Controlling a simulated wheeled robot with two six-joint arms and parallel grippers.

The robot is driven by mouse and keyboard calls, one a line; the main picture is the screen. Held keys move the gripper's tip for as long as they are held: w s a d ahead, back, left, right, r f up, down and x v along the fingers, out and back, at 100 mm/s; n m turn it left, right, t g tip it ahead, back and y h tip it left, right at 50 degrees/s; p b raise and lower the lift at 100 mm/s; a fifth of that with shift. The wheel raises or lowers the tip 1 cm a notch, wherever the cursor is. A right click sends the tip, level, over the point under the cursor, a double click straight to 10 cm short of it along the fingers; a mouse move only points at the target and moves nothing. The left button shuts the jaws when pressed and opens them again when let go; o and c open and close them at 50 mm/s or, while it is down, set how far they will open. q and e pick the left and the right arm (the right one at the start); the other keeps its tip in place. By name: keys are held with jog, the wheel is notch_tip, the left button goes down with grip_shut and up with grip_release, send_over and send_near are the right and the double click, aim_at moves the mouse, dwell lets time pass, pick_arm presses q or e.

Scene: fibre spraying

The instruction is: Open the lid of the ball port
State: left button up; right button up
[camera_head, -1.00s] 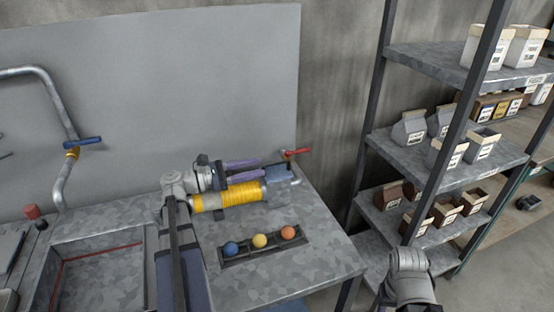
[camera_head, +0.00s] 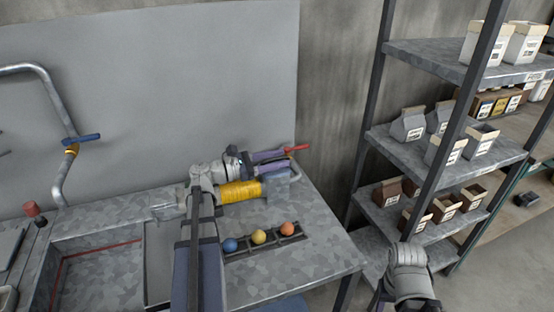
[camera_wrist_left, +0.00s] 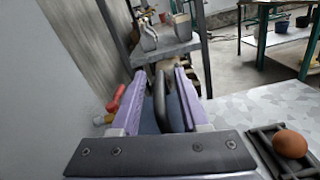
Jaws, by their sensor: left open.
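The ball port is a machine with a yellow ribbed cylinder (camera_head: 239,192) and a grey box-like end (camera_head: 276,190) on the metal counter. My left gripper (camera_head: 289,160) has purple fingers and is open above the grey end. In the left wrist view, a dark curved bar (camera_wrist_left: 160,100), which looks like the lid's handle, stands between the two open fingers (camera_wrist_left: 160,76). I cannot tell whether the fingers touch it. The lid itself is mostly hidden behind the gripper. Part of my right arm shows at the lower right, but its fingers are out of view.
A black rack (camera_head: 264,246) holds a blue ball (camera_head: 230,245), a yellow ball (camera_head: 259,236) and an orange ball (camera_head: 287,229) in front of the machine. A red-handled valve (camera_head: 297,148) is close behind the gripper. A sink (camera_head: 95,275) is left; a shelf (camera_head: 440,155) with cartons stands right.

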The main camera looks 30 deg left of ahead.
pick_arm(q)
jog(key=shift+c, duration=0.3)
grip_shut()
dwell(1.1)
